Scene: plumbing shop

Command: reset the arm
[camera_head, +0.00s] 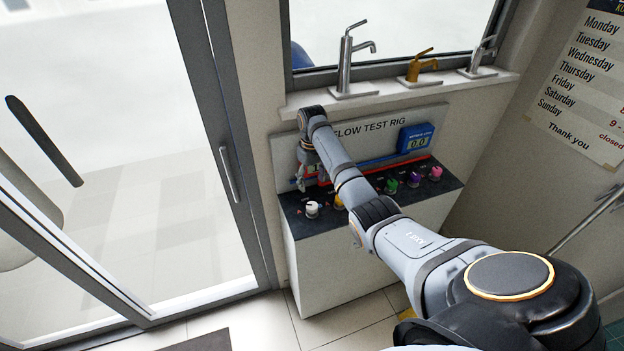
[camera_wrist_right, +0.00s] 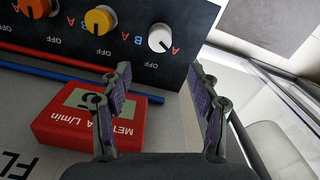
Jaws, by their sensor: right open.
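My right arm reaches from the lower right to the flow test rig (camera_head: 362,137) in the head view. My right gripper (camera_head: 301,182) hangs at the rig's left end, small and partly hidden by its own wrist. In the right wrist view the right gripper (camera_wrist_right: 163,84) is open, with nothing between its fingers. Its fingers are in front of the rig panel, beside a red meter (camera_wrist_right: 85,118). A white knob (camera_wrist_right: 160,38) and an orange-yellow knob (camera_wrist_right: 99,20) lie beyond the fingertips. My left gripper is not in view.
The rig's dark top bears several coloured knobs, including green (camera_head: 391,186) and pink (camera_head: 435,172) ones. A blue meter (camera_head: 415,138) is on its panel. Taps, one chrome (camera_head: 346,62) and one brass (camera_head: 418,66), stand on the sill above. A glass door (camera_head: 120,150) is at left.

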